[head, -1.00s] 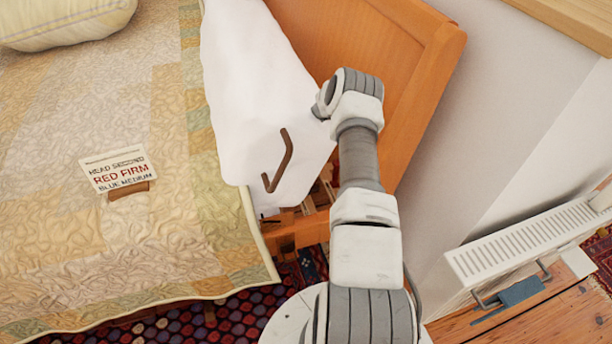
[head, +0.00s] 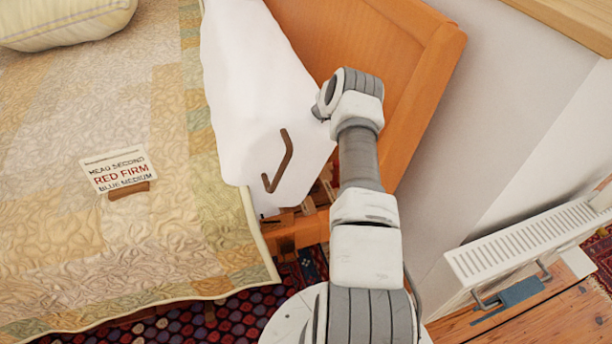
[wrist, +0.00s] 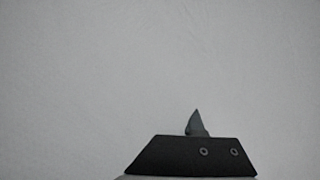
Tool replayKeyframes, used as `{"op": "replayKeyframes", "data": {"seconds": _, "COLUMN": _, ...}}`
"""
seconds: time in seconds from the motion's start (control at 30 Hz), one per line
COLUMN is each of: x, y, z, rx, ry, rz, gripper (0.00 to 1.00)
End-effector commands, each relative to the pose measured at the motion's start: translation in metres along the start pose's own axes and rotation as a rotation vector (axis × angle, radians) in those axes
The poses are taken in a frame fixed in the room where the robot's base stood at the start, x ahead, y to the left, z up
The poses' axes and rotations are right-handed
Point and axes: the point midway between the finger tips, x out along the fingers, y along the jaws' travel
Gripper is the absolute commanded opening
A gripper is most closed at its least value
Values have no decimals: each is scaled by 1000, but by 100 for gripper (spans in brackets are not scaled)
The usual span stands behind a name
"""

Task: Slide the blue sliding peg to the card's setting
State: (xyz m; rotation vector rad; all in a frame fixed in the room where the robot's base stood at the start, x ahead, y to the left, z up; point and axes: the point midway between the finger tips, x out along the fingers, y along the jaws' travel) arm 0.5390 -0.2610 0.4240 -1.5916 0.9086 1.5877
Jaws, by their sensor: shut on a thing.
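The card (head: 118,172) lies on the quilt at left in a brown holder. I read "HEAD SECOND", "RED FIRM" and "BLUE MEDIUM" on it. The white mattress (head: 255,90) shows beside the quilt, with a brown handle (head: 281,163) on it. My arm reaches to the mattress's right edge, and the gripper's tips are hidden in the head view. In the wrist view my gripper (wrist: 196,124) is against a pale surface that looks like the mattress, and it is shut on it. I cannot make out the blue sliding peg.
Wooden bed parts (head: 308,208) show in a gap below the mattress corner. The orange bed end board (head: 420,95) stands close to the right of my arm. A white radiator (head: 530,240) is at lower right. A pillow (head: 60,20) lies at upper left.

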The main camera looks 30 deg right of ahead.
Motion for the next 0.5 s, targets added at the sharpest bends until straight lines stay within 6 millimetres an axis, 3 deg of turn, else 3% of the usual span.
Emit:
{"op": "replayKeyframes", "data": {"seconds": 0.3, "x": -2, "y": 27, "z": 30, "rx": -4, "ry": -5, "rz": 3, "gripper": 0}}
{"op": "replayKeyframes", "data": {"seconds": 0.5, "x": 0, "y": 35, "z": 36, "rx": 0, "ry": -5, "rz": 2, "gripper": 0}}
